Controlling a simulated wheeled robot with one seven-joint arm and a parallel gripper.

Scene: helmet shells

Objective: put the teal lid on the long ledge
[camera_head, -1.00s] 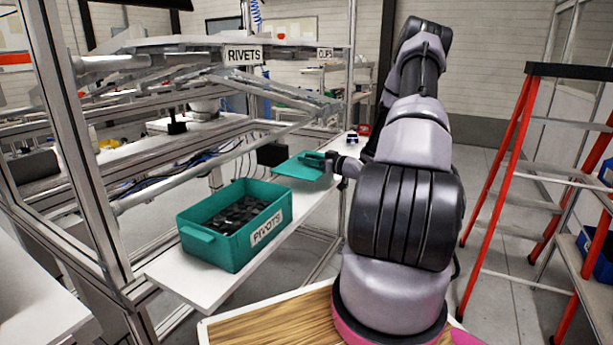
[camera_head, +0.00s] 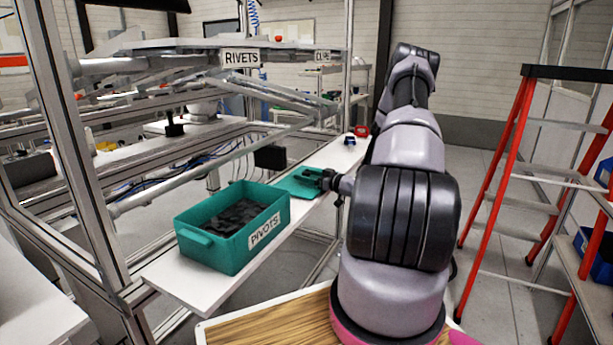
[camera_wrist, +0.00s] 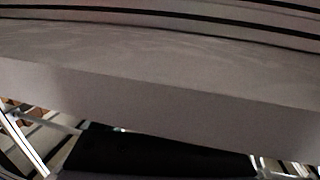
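The teal lid (camera_head: 296,186) lies flat, or nearly so, at the white long ledge (camera_head: 200,288), just behind the teal bin. I cannot tell whether its whole underside touches the ledge. My gripper (camera_head: 314,178) is at the lid's right side, low over it, reaching in from the right. Its fingers are small and dark here, and I cannot tell whether they still grip the lid. The wrist view shows a broad pale slab edge and a dark shape below it, but no clear lid or fingertips.
A teal bin (camera_head: 230,228) labelled PIVOTS, holding dark parts, stands on the near part of the ledge. A small blue-and-white item (camera_head: 350,139) and a red item (camera_head: 362,131) sit at the far end. Frame rails run along the left. A red ladder (camera_head: 500,150) stands right.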

